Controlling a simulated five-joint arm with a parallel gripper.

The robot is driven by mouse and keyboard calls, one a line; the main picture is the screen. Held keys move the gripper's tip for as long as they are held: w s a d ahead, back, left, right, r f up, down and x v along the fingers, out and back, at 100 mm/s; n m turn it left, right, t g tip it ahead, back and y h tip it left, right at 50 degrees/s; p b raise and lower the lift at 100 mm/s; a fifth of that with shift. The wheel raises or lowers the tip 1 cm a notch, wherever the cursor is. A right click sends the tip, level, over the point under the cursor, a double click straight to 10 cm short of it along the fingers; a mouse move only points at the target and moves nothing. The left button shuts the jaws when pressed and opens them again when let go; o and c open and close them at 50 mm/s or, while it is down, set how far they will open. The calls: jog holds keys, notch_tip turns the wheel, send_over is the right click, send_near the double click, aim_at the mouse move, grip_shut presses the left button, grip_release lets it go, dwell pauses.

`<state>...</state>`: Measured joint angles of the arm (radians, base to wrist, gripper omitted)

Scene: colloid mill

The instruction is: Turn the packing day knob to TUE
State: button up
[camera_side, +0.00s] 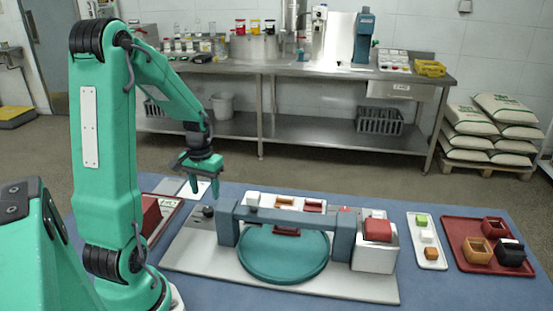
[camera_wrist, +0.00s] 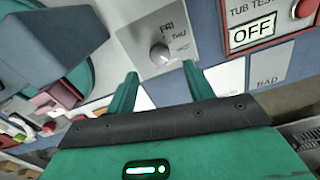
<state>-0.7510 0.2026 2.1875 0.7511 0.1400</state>
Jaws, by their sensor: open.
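The packing day knob (camera_wrist: 160,53) is a small round grey knob on a pale plate, in the upper middle of the wrist view. The letters FRI and THU show beside it, with another smaller label that I cannot read for sure. Which day the knob points to is not clear. In the side view the knob (camera_side: 208,211) is a dark spot at the plate's left end. My gripper (camera_side: 202,194) is above and near it. In the wrist view my gripper (camera_wrist: 160,86) is open and empty, with the knob ahead between the fingertips, apart from them.
A blue-grey bridge (camera_side: 282,215) spans a teal disc (camera_side: 283,256) right of the knob. A white box with a red block (camera_side: 378,230) stands at the plate's right end. A TUB TEST sign reading OFF (camera_wrist: 252,33) and pale cards (camera_wrist: 270,66) lie near the knob.

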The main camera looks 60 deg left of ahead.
jog(key=shift+r, duration=0.85)
jog(key=shift+d, duration=0.1)
jog(key=shift+w+d+r, duration=0.15)
jog(key=shift+d+r, duration=0.05)
jog(key=shift+r, duration=0.05)
jog(key=d+r+m+t, duration=0.1)
jog(key=d+r, duration=0.2)
jog(key=d, duration=0.1)
jog(key=w+d+r+m, duration=0.1)
jog(key=d+r, duration=0.1)
jog(key=d, duration=0.2)
jog(key=d+r+m+t+y, duration=0.1)
jog(key=d+r, duration=0.2)
jog(key=d, duration=0.1)
jog(key=shift+w+r+t, duration=0.3)
jog(key=shift+w+r, duration=0.05)
jog(key=s+d+r+m+t+h, duration=0.1)
jog(key=s+d+r+m+t, duration=0.2)
jog(key=d, duration=0.8)
notch_tip(320, 180, up, 2)
jog(key=shift+s+d+r+m, duration=0.15)
jog(key=shift+s+m, duration=0.35)
jog(key=shift+s, duration=0.6)
